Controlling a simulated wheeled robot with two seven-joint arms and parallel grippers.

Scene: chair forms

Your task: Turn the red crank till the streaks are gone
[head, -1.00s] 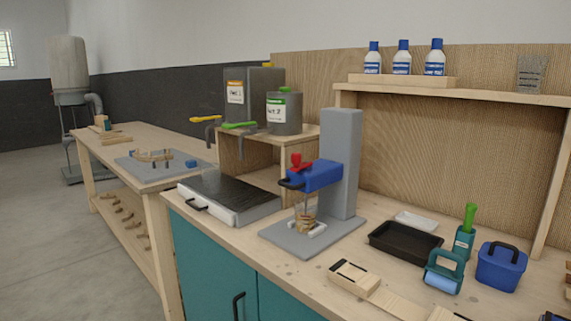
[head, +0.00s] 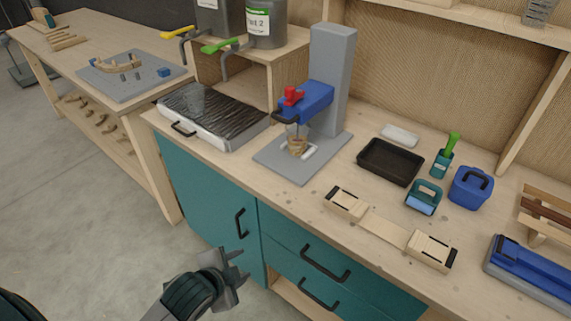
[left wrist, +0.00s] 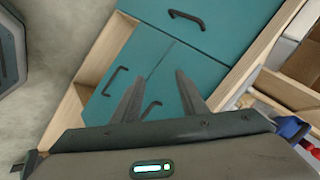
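My left gripper (head: 246,267) is open and empty, low in front of the teal cabinet and well below the crank. Its two fingers (left wrist: 158,95) stand apart in the left wrist view. My right gripper is not in view.
A white box with a dark, glossy, streaked top (head: 210,110) stands left of the stand. A black tray (head: 390,161), wooden blocks (head: 347,204) and a blue tub (head: 471,187) are to the right. Black handles (head: 325,264) stick out from the teal cabinet.

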